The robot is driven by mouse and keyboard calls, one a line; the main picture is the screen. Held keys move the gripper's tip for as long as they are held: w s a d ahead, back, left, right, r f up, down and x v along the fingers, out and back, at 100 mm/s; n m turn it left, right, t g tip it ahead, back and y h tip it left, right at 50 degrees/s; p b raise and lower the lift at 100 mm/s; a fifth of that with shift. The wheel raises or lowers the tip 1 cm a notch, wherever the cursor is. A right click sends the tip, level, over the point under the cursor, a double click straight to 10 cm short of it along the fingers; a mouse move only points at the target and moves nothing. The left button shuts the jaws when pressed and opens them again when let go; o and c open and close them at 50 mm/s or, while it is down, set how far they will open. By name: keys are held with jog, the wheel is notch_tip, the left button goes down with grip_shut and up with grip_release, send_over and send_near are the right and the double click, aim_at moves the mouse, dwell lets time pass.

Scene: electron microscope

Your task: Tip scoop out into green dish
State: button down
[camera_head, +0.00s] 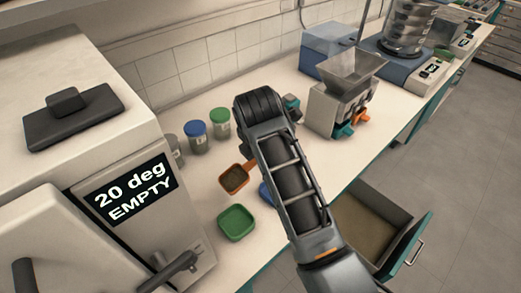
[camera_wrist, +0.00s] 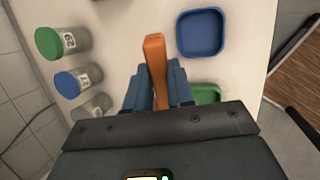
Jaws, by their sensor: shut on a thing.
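My gripper (camera_wrist: 158,82) is shut on the handle of an orange scoop (camera_wrist: 155,52). The scoop's square bowl (camera_head: 233,179) shows in the head view with brownish material in it, and looks roughly level. It is above and slightly left of the green dish (camera_head: 237,222), not over it in the picture. The green dish is a square tray on the bench; its inside looks empty. In the wrist view only a corner of the green dish (camera_wrist: 208,92) shows; the scoop's bowl is hidden there. In the head view my arm hides the gripper's fingers.
A blue dish (camera_wrist: 201,33) lies beside the green one, mostly behind my arm in the head view. Jars with green (camera_head: 221,121) and blue (camera_head: 196,135) lids stand near the wall. A large machine (camera_head: 140,215) reading "20 deg EMPTY" is left. A drawer (camera_head: 375,228) hangs open.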

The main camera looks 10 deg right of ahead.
jog(key=s+a+t+h, duration=0.1)
jog(key=s+t, duration=0.5)
jog(key=t, duration=0.1)
jog(key=shift+a+b, duration=0.15)
jog(key=shift+b, duration=0.15)
dwell(1.1)
jog(key=shift+s+a+r+t+h+b, duration=0.2)
jog(key=shift+s+t+b, duration=0.6)
jog(key=shift+b, duration=1.7)
jog(key=shift+s+r+t+h+b, duration=0.25)
jog(key=shift+s+t+b, duration=0.5)
jog(key=shift+b, duration=1.75)
jog(key=shift+s+a+f+t+h+b, duration=0.15)
jog(key=shift+s+t+b, duration=0.45)
jog(key=shift+b, duration=0.85)
jog(key=shift+s+a+r+t+h+b, duration=0.15)
jog(key=shift+s+t+b, duration=0.4)
jog(key=shift+b, duration=0.9)
jog(key=shift+s+f+t+h+b, duration=0.15)
jog(key=shift+s+t+b, duration=0.15)
jog(key=shift+t+b, duration=0.85)
